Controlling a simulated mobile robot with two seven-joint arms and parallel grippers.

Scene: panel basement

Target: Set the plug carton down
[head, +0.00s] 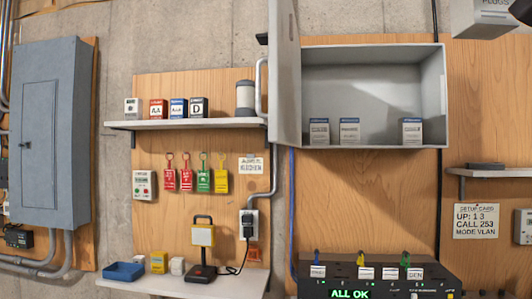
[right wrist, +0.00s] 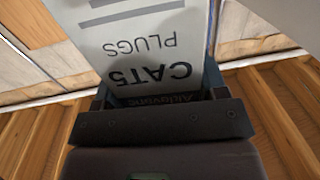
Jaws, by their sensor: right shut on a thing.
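The plug carton (head: 482,17) is a pale grey-white box at the top right of the head view, partly cut off by the frame edge, with "PLUGS" on it. In the right wrist view the carton (right wrist: 140,40) reads "CAT5 PLUGS", upside down. My right gripper (right wrist: 157,92) is shut on it, with a dark finger at each side. Only a dark part of this gripper shows at the head view's top right corner. The carton is held up in the air, in front of the wall. My left gripper is not in view.
An open grey wall cabinet (head: 375,85) holds several small boxes, with a gap between them; its door (head: 286,75) swings out left. A shelf (head: 195,124) bears small boxes. A right shelf (head: 495,172) holds a flat dark item. A lower ledge (head: 225,286) carries a lamp (head: 202,245).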

